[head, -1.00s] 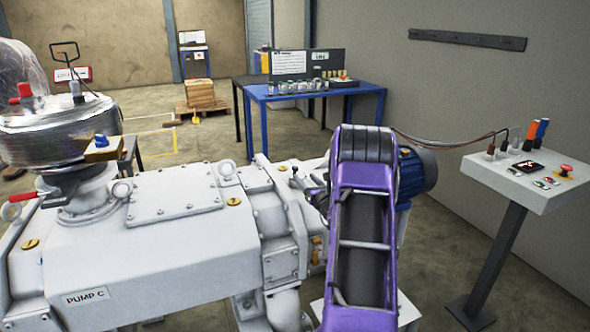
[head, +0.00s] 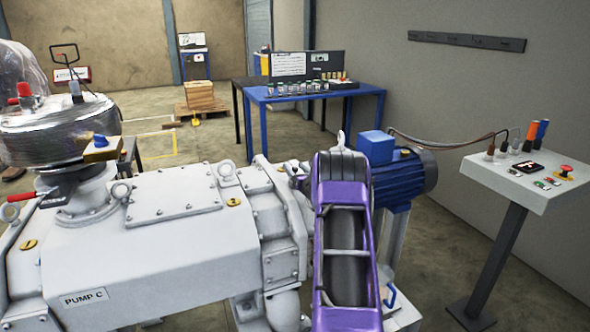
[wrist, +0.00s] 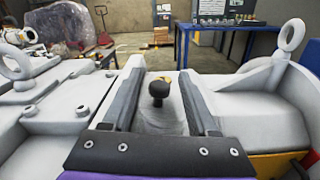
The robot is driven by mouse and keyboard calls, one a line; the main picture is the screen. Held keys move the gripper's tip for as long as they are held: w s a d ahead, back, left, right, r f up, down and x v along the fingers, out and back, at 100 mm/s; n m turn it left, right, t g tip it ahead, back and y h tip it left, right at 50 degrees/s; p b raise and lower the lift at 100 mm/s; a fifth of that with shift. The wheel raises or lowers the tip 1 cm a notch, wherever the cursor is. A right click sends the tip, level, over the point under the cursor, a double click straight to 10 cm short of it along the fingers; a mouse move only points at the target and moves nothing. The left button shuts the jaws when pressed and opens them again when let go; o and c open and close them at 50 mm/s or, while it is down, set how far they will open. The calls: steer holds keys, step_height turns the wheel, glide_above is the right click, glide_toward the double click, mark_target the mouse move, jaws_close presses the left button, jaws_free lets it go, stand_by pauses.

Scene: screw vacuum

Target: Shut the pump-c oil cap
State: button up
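The white machine labelled PUMP C (head: 150,240) fills the lower left of the head view. In the wrist view, a black knob (wrist: 157,92) stands up on its white casing (wrist: 160,118). The knob looks like the oil cap, but no label shows on it. A small yellow part shows just behind it. My gripper (wrist: 162,78) is open, with one dark finger to each side of the knob. I cannot tell whether either finger touches it. In the head view my purple arm hides most of my gripper and the knob.
A lifting eye (wrist: 291,36) rises at the right of the wrist view, another (wrist: 15,62) at the left. A blue motor (head: 405,178) stands right of my arm. A control stand (head: 535,182) is farther right, a blue table (head: 350,93) behind.

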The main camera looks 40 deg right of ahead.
jaws_close()
steer(key=shift+a+f+n, duration=0.25)
steer(key=shift+n, duration=0.55)
steer(key=shift+o, duration=0.3)
jaws_free()
steer(key=p+v, duration=0.1)
steer(key=v, duration=1.6)
steer(key=shift+s, duration=0.2)
